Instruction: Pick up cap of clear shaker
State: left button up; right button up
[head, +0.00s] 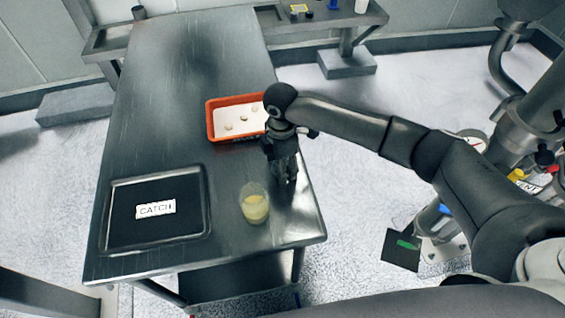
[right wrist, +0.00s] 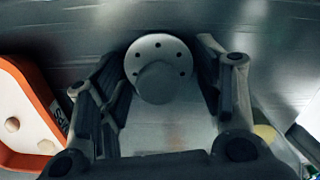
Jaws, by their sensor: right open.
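A round grey cap (right wrist: 158,68) with a ring of small holes and a darker knob shows in the right wrist view, over the metal table. My right gripper (head: 286,178) is open, pointing down above the table's right side, with its two fingers on either side of the cap and not closed on it. In the head view the cap is hidden by the gripper. A clear shaker (head: 254,204) with yellowish content stands on the table just in front of the gripper; part of it shows at the right of the right wrist view (right wrist: 265,133). My left gripper is not in view.
A red-orange tray (head: 211,122) with a white inside and several small pieces stands just behind and left of my right gripper. The table's far left is clear.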

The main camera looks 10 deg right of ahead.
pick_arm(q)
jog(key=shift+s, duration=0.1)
pick_arm(e)
jog(key=shift+f, duration=0.1)
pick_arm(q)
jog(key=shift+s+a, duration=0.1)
pick_arm(e)
jog(key=shift+c, duration=0.3)
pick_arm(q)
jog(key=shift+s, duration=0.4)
pick_arm(e)
jog(key=c, duration=0.4)
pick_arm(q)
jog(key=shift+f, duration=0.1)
pick_arm(e)
jog(key=shift+o, duration=0.2)
